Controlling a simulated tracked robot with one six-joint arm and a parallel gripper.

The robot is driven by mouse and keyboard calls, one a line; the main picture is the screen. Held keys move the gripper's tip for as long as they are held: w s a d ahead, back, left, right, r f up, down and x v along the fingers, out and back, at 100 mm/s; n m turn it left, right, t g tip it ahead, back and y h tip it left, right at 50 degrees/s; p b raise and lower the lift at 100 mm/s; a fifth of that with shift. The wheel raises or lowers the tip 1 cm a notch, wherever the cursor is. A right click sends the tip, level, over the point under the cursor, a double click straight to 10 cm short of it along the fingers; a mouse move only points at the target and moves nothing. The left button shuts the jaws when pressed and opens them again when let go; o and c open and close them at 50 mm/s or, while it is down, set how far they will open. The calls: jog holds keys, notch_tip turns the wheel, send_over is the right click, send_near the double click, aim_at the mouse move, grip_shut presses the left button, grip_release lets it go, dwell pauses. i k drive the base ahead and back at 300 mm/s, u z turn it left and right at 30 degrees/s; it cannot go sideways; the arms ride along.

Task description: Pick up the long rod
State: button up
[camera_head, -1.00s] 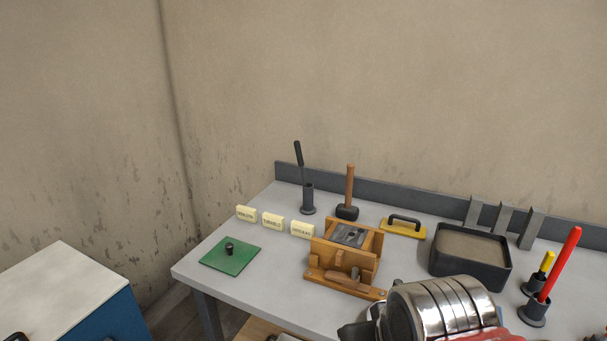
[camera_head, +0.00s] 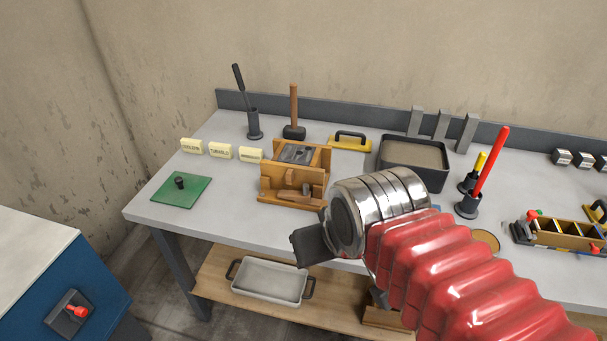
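A long red rod (camera_head: 491,160) stands tilted in a dark round holder (camera_head: 467,206) on the right part of the grey workbench (camera_head: 230,215). A shorter yellow-topped rod (camera_head: 479,163) stands in another dark holder just behind it. A dark-handled tool (camera_head: 239,85) leans in a holder at the back left of the bench. My gripper (camera_head: 305,248) is at the end of my red-sleeved arm, in front of the bench's front edge and left of the red rod, apart from it. Its fingers show only as a dark shape, so I cannot tell its opening.
On the bench are a green plate (camera_head: 181,192), cream labels (camera_head: 221,151), a wooden mould (camera_head: 293,176), a mallet (camera_head: 294,105), a yellow float (camera_head: 350,141), a sand tray (camera_head: 413,173) and a sectioned tool box (camera_head: 562,233). A metal pan (camera_head: 269,281) sits on the lower shelf.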

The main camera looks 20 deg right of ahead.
aim_at(235, 67)
jog(key=k, duration=0.65)
jog(key=u, duration=0.55)
jog(key=i, duration=0.95)
jog(key=u, duration=0.35)
jog(key=i, duration=0.95)
jog(key=z, duration=0.25)
